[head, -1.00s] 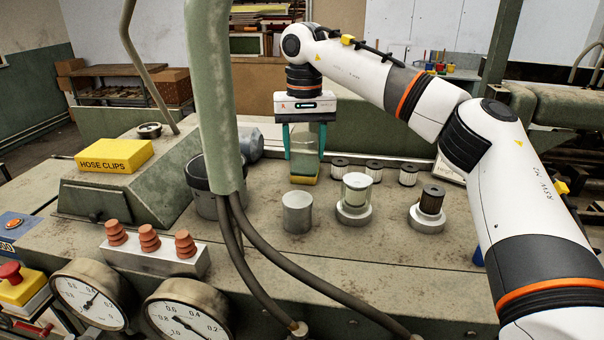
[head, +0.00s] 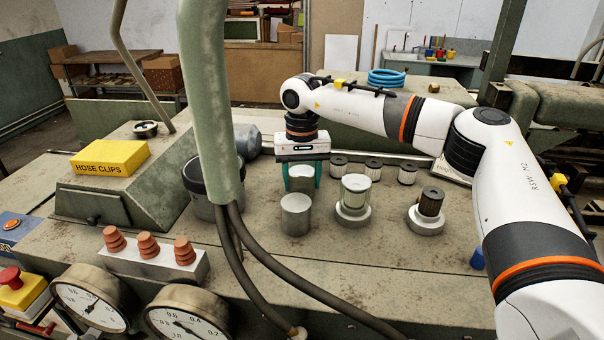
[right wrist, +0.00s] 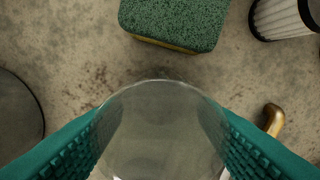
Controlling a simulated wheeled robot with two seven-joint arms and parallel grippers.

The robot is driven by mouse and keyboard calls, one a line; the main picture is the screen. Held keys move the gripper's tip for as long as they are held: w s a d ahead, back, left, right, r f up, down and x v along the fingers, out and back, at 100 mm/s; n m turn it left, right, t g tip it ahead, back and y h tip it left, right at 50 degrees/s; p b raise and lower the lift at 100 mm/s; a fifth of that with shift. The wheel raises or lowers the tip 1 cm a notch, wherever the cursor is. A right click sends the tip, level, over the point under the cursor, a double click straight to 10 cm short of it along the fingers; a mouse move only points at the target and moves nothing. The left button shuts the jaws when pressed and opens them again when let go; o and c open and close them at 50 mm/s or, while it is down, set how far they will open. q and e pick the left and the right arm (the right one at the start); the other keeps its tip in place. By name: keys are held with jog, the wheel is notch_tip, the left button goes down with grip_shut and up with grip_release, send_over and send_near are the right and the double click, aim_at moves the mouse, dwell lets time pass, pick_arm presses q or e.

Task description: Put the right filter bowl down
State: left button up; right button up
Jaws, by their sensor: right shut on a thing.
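My right gripper (head: 302,184) is shut on the clear filter bowl (head: 302,172), low over the bench, behind the plain metal cup (head: 296,216). In the right wrist view the clear bowl (right wrist: 160,135) sits between the two teal fingers, its round outline facing the camera. Whether its lower end touches the bench is hidden. Another filter unit with a clear bowl around a white cartridge (head: 355,192) stands to the right. Further right, a dark filter cartridge (head: 431,200) stands uncovered on a metal base. My left gripper is not in view.
In the right wrist view a green sponge (right wrist: 175,20) lies close to the bowl, with a pleated filter (right wrist: 280,18) and a brass part (right wrist: 272,118) nearby. Small filters (head: 374,170) stand in a row behind. A thick post (head: 212,100) and hoses cross at the left.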

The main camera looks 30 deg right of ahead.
aim_at(302, 171)
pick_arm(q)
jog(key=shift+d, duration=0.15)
pick_arm(e)
jog(key=shift+f, duration=0.2)
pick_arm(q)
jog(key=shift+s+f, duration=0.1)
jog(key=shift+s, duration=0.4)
pick_arm(e)
jog(key=o, duration=1)
jog(key=shift+r, duration=0.1)
jog(key=shift+r, duration=0.55)
pick_arm(q)
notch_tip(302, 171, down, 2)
jog(key=b, duration=0.2)
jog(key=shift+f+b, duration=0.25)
jog(key=shift+b, duration=0.1)
pick_arm(e)
notch_tip(302, 171, up, 11)
jog(key=shift+r, duration=0.1)
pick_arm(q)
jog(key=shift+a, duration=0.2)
pick_arm(e)
jog(key=shift+s, duration=0.1)
